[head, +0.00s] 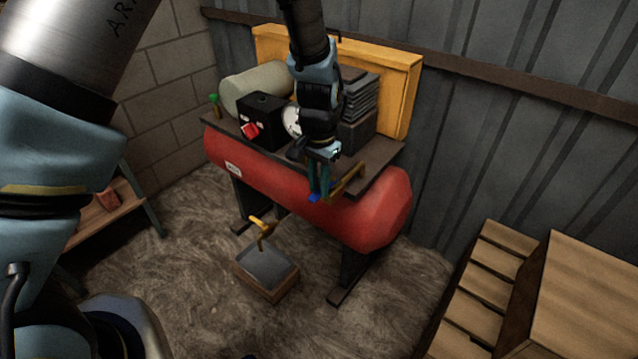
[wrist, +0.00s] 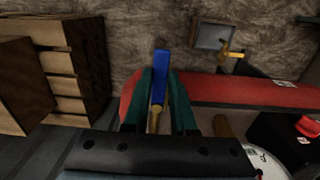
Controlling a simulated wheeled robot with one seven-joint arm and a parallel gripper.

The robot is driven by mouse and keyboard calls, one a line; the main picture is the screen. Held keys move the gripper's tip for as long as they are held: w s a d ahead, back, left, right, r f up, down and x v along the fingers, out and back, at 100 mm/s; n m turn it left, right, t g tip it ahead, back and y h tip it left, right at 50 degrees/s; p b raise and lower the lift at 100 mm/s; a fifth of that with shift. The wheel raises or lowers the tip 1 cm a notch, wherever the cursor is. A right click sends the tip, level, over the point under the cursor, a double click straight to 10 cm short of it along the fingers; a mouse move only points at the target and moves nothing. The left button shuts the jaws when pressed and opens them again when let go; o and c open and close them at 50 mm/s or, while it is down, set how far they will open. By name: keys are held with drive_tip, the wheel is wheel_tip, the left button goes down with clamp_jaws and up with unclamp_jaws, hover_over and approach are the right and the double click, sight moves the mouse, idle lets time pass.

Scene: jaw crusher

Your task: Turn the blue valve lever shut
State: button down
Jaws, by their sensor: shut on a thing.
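The blue valve lever (wrist: 160,82) shows in the wrist view between the two green fingers of my gripper (wrist: 161,95). Its blue handle points away from the gripper and a brass-coloured part (wrist: 154,118) lies at its near end. In the head view, my gripper (head: 320,184) is at the front edge of the red tank's top, pointing down, and the blue lever tip (head: 313,198) shows just below the fingers. The fingers are shut on the lever. The rest of the valve is mostly hidden by the gripper.
The red tank (head: 270,180) carries a dark plate with a black box (head: 262,118), a red knob (head: 250,130) and a gauge (head: 292,121). A yellow tap (head: 262,226) stands above a grey-topped box (head: 267,272) on the floor. Wooden crates (head: 575,290) stand at the right.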

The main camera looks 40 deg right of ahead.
drive_tip(key=shift+m, duration=0.3)
drive_tip(key=w+d+m+p, duration=0.3)
drive_tip(key=w+m, duration=0.3)
drive_tip(key=m, duration=1.1)
drive_tip(key=shift+w+d, duration=0.25)
drive_tip(key=shift+d, duration=0.15)
drive_tip(key=shift+m, duration=0.3)
drive_tip(key=c, duration=0.7)
unclamp_jaws()
drive_tip(key=shift+r, duration=0.1)
